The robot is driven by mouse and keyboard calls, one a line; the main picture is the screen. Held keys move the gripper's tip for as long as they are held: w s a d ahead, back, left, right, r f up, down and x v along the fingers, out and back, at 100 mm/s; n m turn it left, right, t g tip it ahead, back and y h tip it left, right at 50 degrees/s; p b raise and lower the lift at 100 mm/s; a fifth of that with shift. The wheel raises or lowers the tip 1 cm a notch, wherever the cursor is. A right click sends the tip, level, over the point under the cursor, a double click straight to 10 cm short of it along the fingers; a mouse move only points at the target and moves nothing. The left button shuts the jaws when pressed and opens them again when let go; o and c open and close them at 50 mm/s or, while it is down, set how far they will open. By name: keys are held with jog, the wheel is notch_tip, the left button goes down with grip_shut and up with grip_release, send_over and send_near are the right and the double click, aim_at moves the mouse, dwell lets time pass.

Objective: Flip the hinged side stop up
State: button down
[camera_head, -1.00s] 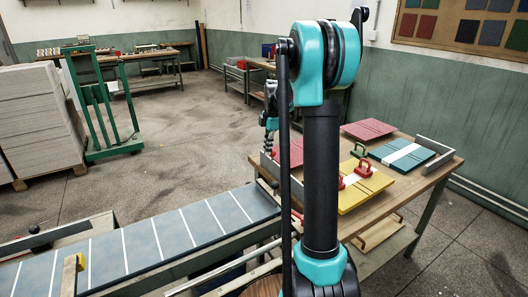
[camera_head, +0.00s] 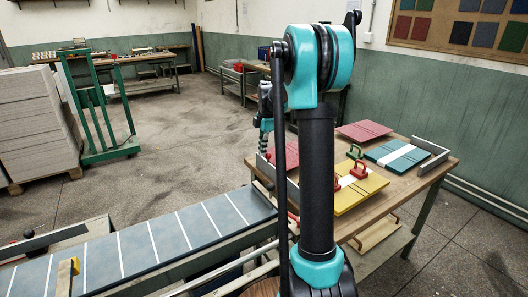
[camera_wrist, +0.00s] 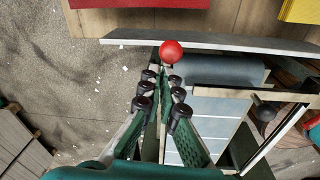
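A red ball knob (camera_wrist: 171,51) shows in the wrist view beside a long grey metal strip (camera_wrist: 215,43). I cannot tell whether the knob is fixed to the strip or which part is the hinged side stop. My gripper (camera_wrist: 160,72) has green fingers with black joints. Its fingers converge just short of the knob; contact is not clear, and whether the tips meet is too small to tell. In the head view a grey side plate (camera_head: 264,168) stands at the table's left edge. My arm hides the gripper's fingers there.
The conveyor (camera_head: 150,245) with white lines runs to the worktable (camera_head: 405,183). The table carries a yellow board (camera_head: 365,188), a teal board (camera_head: 390,150), red boards (camera_head: 363,131) and a right grey plate (camera_head: 430,151). A green trolley (camera_head: 101,110) stands beyond the clear floor.

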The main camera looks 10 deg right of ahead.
notch_tip(320, 180, up, 9)
jog(key=d, duration=0.1)
jog(key=shift+w+d, duration=0.3)
jog(key=shift+d, duration=0.1)
